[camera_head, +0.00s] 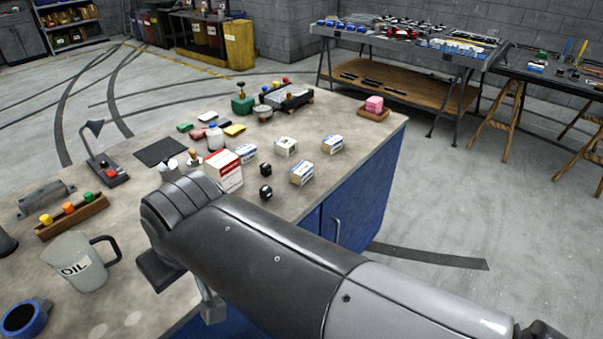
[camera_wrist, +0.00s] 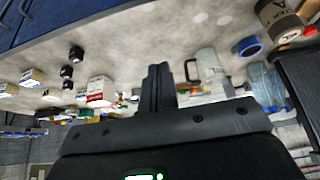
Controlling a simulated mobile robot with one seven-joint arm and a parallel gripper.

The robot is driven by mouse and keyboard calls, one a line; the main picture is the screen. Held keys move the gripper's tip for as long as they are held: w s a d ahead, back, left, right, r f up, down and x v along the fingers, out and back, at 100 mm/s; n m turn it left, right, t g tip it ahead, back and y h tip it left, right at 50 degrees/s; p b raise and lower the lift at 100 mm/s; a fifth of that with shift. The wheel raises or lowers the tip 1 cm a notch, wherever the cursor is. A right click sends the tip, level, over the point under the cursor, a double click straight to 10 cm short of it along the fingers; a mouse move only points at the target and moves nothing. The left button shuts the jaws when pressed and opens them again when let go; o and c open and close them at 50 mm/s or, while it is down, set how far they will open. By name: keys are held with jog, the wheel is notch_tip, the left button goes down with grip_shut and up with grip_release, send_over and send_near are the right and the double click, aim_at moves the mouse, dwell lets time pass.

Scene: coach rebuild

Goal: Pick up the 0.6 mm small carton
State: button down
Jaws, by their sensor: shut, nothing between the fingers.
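Several small white cartons with blue or yellowish sides stand on the workbench (camera_head: 130,315): one (camera_head: 245,153) behind the larger red-and-white box (camera_head: 226,172), one (camera_head: 286,146) farther back, one (camera_head: 302,173) nearer the right edge and one (camera_head: 333,144) farthest right. Their print is too small to tell which reads 0.6 mm. In the wrist view, small cartons (camera_wrist: 32,77) show at the left. My gripper (camera_wrist: 159,70) is shut and empty in the wrist view, apart from the cartons.
Black cubes (camera_head: 265,192) stand between the cartons and my arm. An oil jug (camera_head: 78,262), a blue ring (camera_head: 24,317), a lamp (camera_head: 103,150) and a tray of coloured knobs (camera_head: 70,217) occupy the left. The bench's right edge is near the cartons.

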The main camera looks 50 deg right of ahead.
jog(key=shift+c, duration=1.2)
grip_release()
